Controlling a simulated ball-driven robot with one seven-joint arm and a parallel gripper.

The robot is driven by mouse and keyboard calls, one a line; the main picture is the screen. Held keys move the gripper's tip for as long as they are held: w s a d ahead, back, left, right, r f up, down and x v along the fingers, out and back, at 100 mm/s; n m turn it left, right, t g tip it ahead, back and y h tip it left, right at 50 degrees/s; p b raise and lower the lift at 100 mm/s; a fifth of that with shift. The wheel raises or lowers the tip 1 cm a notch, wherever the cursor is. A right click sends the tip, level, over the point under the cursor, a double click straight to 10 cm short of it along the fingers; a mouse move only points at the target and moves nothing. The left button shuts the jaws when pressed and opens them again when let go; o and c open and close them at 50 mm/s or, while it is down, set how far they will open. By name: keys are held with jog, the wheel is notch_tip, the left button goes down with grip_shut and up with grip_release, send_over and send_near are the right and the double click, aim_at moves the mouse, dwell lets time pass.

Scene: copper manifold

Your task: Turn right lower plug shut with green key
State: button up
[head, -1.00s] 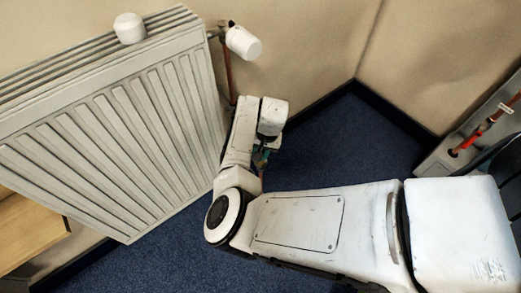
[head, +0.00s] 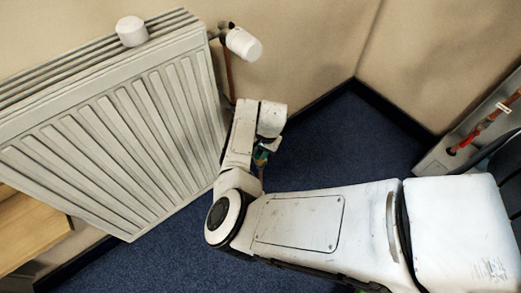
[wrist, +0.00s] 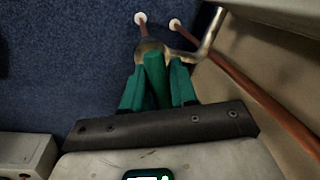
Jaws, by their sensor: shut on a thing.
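My gripper (wrist: 157,88) has two teal fingers shut on the green key (wrist: 156,78), which stands between them in the wrist view. The key's far end meets a dull metal fitting (wrist: 150,47) low by the radiator pipes. The right lower plug cannot be made out; the key and fingers cover that spot. In the head view my gripper (head: 262,155) shows only as a small green-teal patch beside my arm, at the radiator's lower right. The key cannot be told apart there.
The white radiator (head: 120,130) stands left, with a white valve head (head: 243,43) at its upper right corner. A white knob (head: 131,31) sits on top. Copper pipes (wrist: 265,95) run beside my gripper to white floor collars (wrist: 140,18). Blue carpet (head: 335,135) lies free to the right.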

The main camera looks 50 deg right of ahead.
jog(key=shift+s+f+m, duration=0.1)
jog(key=shift+f+m, duration=0.1)
jog(key=shift+m, duration=0.6)
jog(key=shift+m+h+p, duration=0.3)
jog(key=shift+m+p, duration=0.05)
jog(key=shift+m, duration=0.85)
grip_shut()
jog(key=shift+m, duration=1.2)
jog(key=shift+h, duration=0.3)
